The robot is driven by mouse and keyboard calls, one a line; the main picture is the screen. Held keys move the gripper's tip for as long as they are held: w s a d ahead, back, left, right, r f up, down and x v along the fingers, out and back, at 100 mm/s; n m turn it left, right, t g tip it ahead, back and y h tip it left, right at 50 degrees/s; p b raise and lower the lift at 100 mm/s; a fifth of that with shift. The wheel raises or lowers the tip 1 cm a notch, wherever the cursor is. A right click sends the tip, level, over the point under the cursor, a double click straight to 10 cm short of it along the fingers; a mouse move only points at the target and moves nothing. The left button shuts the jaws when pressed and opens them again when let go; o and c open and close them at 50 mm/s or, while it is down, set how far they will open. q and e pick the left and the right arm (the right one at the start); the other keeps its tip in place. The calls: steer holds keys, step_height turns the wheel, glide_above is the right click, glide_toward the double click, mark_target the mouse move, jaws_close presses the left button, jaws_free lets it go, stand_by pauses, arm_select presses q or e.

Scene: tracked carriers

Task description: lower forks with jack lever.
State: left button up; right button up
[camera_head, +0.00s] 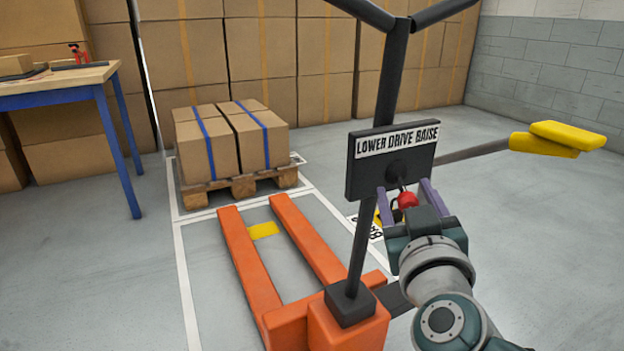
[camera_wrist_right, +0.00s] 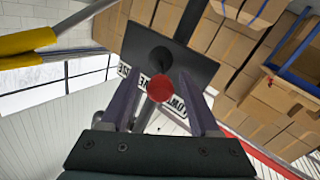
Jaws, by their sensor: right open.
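The orange pallet jack (camera_head: 290,262) stands on the floor with its two forks pointing toward the loaded pallet. Its dark upright carries a black plate (camera_head: 362,178) labelled "LOWER DRIVE RAISE". The jack lever ends in a red knob (camera_head: 407,200) in front of the plate; the knob also shows in the right wrist view (camera_wrist_right: 160,88). My right gripper (camera_head: 408,196) is open, with its purple fingers on either side of the red knob; in the right wrist view the fingers (camera_wrist_right: 161,100) stand apart from it. My left gripper is not in view.
A wooden pallet (camera_head: 240,186) with strapped boxes (camera_head: 232,140) sits beyond the fork tips. A blue-legged table (camera_head: 60,84) stands at left. A yellow-ended bar (camera_head: 545,142) sticks out to the right of the plate. Stacked boxes line the back; floor at right is clear.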

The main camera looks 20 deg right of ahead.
steer(key=shift+x, duration=0.95)
jaws_close()
stand_by(0.7)
